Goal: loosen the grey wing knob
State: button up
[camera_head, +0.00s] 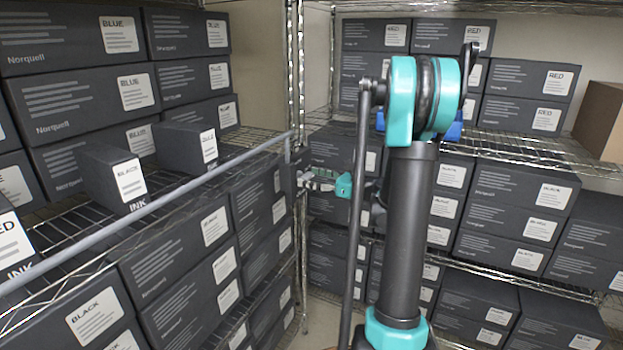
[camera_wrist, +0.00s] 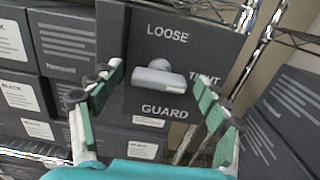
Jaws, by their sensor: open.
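The grey wing knob (camera_wrist: 158,76) shows in the wrist view on a dark panel (camera_wrist: 145,35). The panel reads LOOSE above the knob, TIGHT to its right and GUARD below. The knob's wing lies nearly level, its right end slightly lower and towards TIGHT. My gripper (camera_wrist: 157,72) is open, with one finger to each side of the knob in the picture and no visible contact. In the head view my gripper (camera_head: 316,180) is small, beside the shelf post at the left rack's end. I cannot make out the knob there.
A long grey bar (camera_head: 150,208) runs along the left rack's front. Wire shelves with dark ink boxes (camera_head: 190,85) stand left, and more boxes (camera_head: 515,205) fill the right rack. A brown carton (camera_head: 600,120) sits far right. A chrome post (camera_head: 294,60) stands near my gripper.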

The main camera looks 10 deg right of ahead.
jog(key=shift+c, duration=0.3)
jog(key=c, duration=1.1)
jog(key=shift+n, duration=0.4)
jog(key=n, duration=0.3)
jog(key=shift+n, duration=0.4)
jog(key=n, duration=0.4)
jog(key=shift+s+f, duration=0.1)
jog(key=n, duration=0.9)
jog(key=shift+a+f, duration=0.1)
jog(key=shift+f, duration=0.05)
jog(key=shift+n, duration=0.4)
